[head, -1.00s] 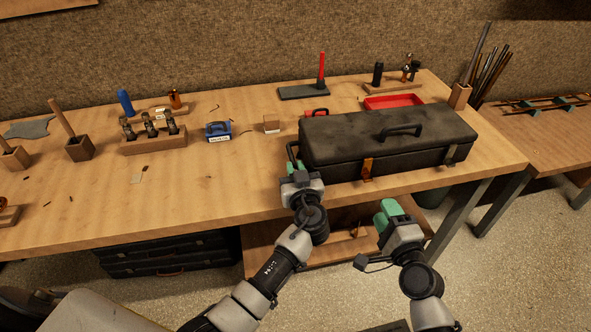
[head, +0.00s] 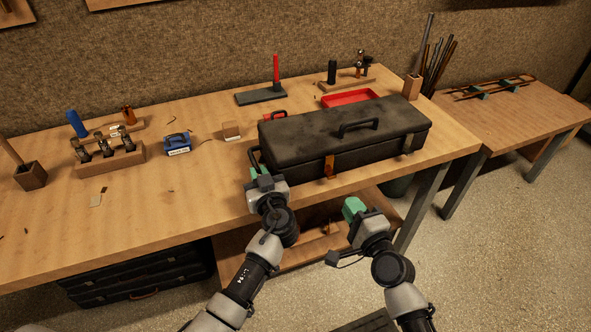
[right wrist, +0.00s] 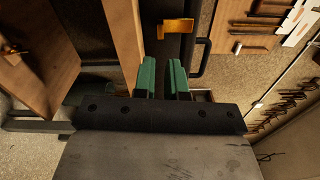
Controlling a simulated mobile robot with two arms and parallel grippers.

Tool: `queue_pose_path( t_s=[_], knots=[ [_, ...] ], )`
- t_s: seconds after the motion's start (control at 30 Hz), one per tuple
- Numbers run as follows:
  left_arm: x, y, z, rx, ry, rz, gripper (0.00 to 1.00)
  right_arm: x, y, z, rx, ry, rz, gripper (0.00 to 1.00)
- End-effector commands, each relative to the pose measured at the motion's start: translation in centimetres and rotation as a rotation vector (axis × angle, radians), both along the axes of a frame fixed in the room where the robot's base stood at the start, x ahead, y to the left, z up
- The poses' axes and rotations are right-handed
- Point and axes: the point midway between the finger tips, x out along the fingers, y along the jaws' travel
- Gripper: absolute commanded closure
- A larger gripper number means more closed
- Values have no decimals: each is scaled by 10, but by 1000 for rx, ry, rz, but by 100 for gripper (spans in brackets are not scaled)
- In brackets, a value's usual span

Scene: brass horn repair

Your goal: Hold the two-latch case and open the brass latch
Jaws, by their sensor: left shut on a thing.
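The long black two-latch case (head: 300,148) lies closed near the right front edge of the workbench. Its brass latch (head: 330,167) is on the front face, left of middle. A grey latch (head: 408,143) is further right. My left gripper (head: 257,173) is shut at the case's left end, on what looks like the black side handle (head: 252,156); the grip is partly hidden. My right gripper (head: 350,206) is in front of and below the brass latch, apart from it. In the right wrist view its green fingers (right wrist: 163,78) are open and empty, with the brass latch (right wrist: 176,26) beyond them.
Behind the case are a red tray (head: 349,98) and a dark stand with a red rod (head: 276,70). A blue box (head: 177,143) and a wooden block (head: 231,131) lie to the left. A second table (head: 520,106) stands right. The bench's front left is mostly clear.

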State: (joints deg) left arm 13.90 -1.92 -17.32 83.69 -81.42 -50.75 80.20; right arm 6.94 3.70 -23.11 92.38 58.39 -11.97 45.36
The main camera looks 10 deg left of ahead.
Motion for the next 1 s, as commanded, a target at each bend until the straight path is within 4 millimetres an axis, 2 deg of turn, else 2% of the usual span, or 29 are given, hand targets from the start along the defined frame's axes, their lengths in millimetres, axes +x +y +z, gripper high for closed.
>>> queue_pose_path(
  t_s=[0.03, 0.07, 0.17, 0.3, 0.43, 0.6, 0.7, 0.9, 1.0],
  knots=[
    [0, 0, 0, -1, 1, 0, 100, 2, 1, 0, -13, -2, 7, 96],
    [0, 0, 0, -1, 1, 0, 100, 4, 1, 0, -27, -4, 17, 100],
    [0, 0, 0, -1, 1, 0, 100, 18, 7, 0, -124, -16, 75, 100],
    [0, 0, 0, -1, 1, 0, 100, 50, 14, 1, -386, -56, 242, 100],
    [0, 0, 0, -1, 1, 0, 100, 81, 10, 8, -671, -107, 455, 100],
    [0, 0, 0, 0, 0, 0, 100, 109, -14, 32, -981, -176, 750, 100],
    [0, 0, 0, 0, 0, 0, 100, 117, -32, 52, -1104, -213, 910, 100],
    [0, 0, 0, 0, 0, 0, 100, 121, -60, 86, -1223, -266, 1131, 100],
    [0, 0, 0, 0, 0, 0, 100, 120, -66, 94, -1242, -281, 1182, 100]
  ],
)
